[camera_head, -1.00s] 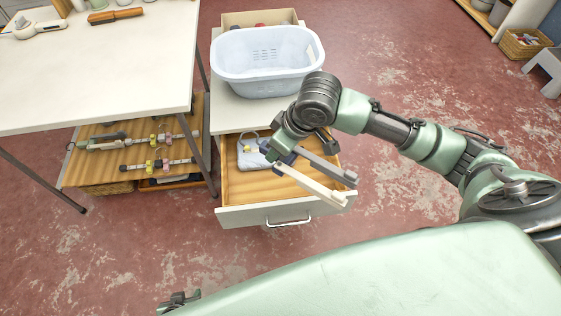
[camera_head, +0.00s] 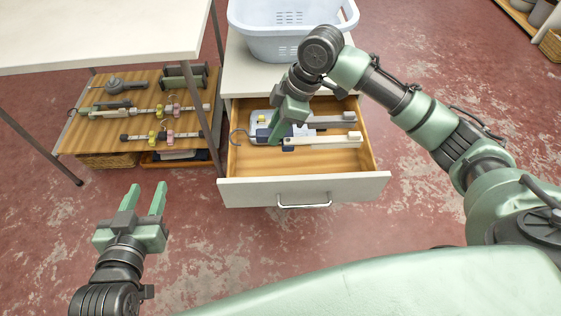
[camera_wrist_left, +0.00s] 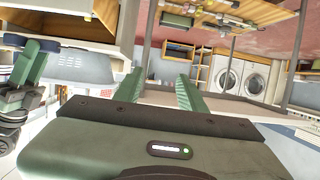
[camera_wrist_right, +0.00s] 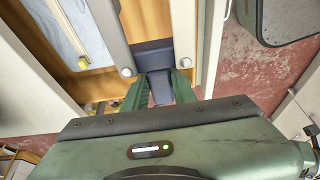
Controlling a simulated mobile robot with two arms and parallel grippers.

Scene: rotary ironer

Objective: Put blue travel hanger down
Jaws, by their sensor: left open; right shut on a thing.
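My right gripper (camera_head: 274,136) reaches down into the drawer and is shut on the hanger's blue middle. The blue part (camera_wrist_right: 152,55) shows between its fingers in the right wrist view. I cannot tell whether the hanger touches the drawer floor. My left gripper (camera_head: 146,190) is open and empty above the floor, left of the drawer.
A pale blue-white item (camera_head: 262,117) with a yellow piece lies in the drawer, partly hidden behind the hanger and gripper. A light blue basket (camera_head: 285,45) stands on the cabinet top. Several clip hangers lie on the wooden shelf (camera_head: 85,140) under the white table (camera_head: 100,30).

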